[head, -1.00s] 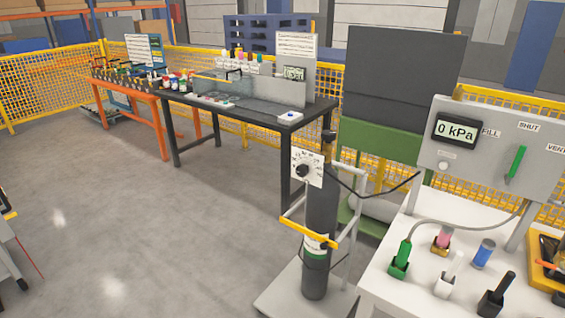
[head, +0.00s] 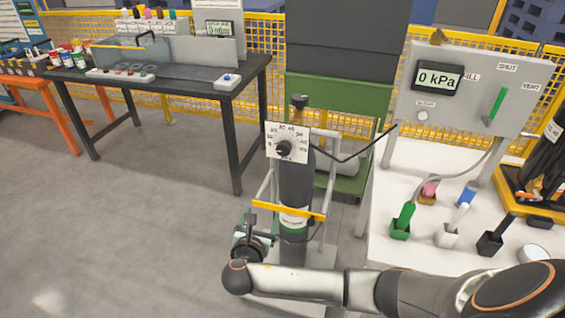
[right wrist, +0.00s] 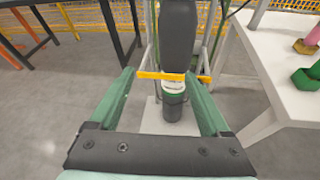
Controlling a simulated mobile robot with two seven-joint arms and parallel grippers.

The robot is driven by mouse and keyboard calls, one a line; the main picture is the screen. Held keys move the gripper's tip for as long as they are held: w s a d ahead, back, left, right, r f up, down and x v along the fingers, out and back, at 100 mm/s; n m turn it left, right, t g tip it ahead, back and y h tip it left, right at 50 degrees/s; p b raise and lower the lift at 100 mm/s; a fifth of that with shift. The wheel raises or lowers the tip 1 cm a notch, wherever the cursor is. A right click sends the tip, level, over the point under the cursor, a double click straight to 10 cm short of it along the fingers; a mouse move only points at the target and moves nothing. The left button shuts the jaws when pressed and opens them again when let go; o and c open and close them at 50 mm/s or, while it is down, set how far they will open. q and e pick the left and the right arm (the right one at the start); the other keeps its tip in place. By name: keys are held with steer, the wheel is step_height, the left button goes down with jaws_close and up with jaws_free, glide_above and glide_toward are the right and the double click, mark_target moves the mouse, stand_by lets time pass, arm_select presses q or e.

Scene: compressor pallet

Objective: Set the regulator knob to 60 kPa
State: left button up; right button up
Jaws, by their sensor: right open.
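The regulator knob (head: 284,148) is a small black knob on a white dial plate (head: 274,157) with numbers around it. Its exact setting is too small to read. The plate is fixed near the top of a dark gas cylinder (head: 296,182) on a cart. A display (head: 439,78) on the grey panel reads 0 kPa. My right gripper (head: 252,226) is low at the left of the cylinder, below the knob and apart from it. In the right wrist view my right gripper (right wrist: 158,78) is open, with the lower cylinder beyond its fingers. The knob is outside that view. My left gripper is not in view.
A yellow bar (head: 289,210) crosses the cart in front of the cylinder. A white table (head: 420,258) with coloured plugs in holders stands at the right. A dark workbench (head: 190,77) stands behind at the left. Floor is clear at the left front.

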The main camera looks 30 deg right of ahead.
mark_target(282, 150)
steer(key=w+d+r+n+h, duration=0.25)
steer(key=d+r+h, duration=0.2)
steer(key=r, duration=0.45)
steer(key=shift+m+t, duration=0.45)
steer(key=shift+t, duration=0.05)
steer(key=x, duration=1.2)
steer(key=shift+w+a, duration=0.15)
steer(key=shift+w, duration=0.1)
jaws_close()
